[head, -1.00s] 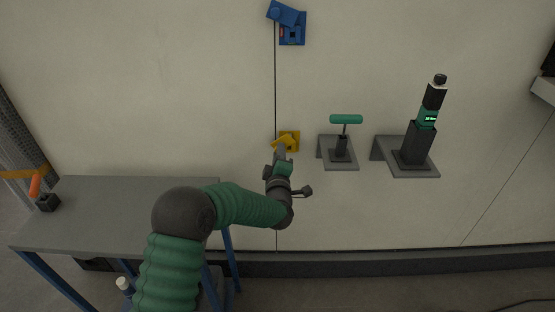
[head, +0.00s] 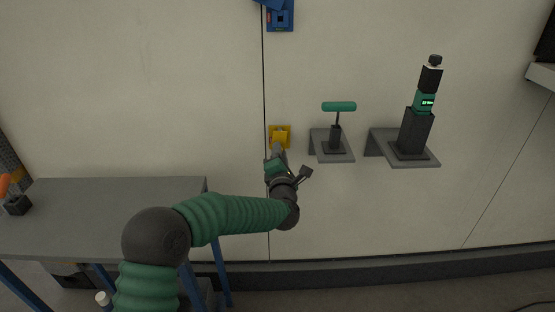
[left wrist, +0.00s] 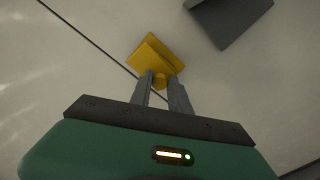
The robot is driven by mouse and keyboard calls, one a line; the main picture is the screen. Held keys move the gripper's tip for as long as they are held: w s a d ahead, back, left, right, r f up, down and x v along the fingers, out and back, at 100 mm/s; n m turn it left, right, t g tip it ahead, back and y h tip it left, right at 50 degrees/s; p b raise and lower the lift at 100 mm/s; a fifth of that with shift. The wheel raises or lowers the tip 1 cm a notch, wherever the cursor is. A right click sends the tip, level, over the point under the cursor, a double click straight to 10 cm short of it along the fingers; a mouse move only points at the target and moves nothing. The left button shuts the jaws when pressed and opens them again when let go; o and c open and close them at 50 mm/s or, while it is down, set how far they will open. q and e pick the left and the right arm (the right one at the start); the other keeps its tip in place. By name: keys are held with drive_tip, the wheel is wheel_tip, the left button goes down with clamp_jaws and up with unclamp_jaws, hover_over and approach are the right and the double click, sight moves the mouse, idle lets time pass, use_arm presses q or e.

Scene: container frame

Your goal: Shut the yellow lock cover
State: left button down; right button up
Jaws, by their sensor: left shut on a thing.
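The yellow lock (head: 280,131) is on the light wall, at the dark vertical seam, in the middle of the head view. In the left wrist view its yellow cover (left wrist: 152,54) lies roughly in line over its plate, and I cannot tell if it is fully shut. My left gripper (head: 278,148) reaches it from below. In the left wrist view the two fingers of my left gripper (left wrist: 163,80) are on either side of a small yellow tab at the cover's lower edge, shut on it. The fingers hide part of the tab. My right gripper is not in view.
A blue lock (head: 279,16) is higher on the seam. A green-handled tool (head: 338,107) and a dark device with a green display (head: 424,101) stand on grey wall brackets to the right. A grey table (head: 110,205) is at lower left.

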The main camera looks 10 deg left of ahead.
use_arm(q)
drive_tip(key=shift+d+f+n+b, duration=0.2)
drive_tip(key=shift+f+n+b, duration=0.1)
drive_tip(key=shift+f+n, duration=0.2)
drive_tip(key=c, duration=1.2)
unclamp_jaws()
drive_tip(key=shift+c, duration=0.2)
drive_tip(key=shift+r, duration=0.2)
drive_tip(key=shift+r, duration=0.1)
drive_tip(key=p+v, duration=0.2)
drive_tip(key=v, duration=1.4)
drive_tip(key=shift+s+p, duration=0.35)
drive_tip(key=shift+d, duration=0.1)
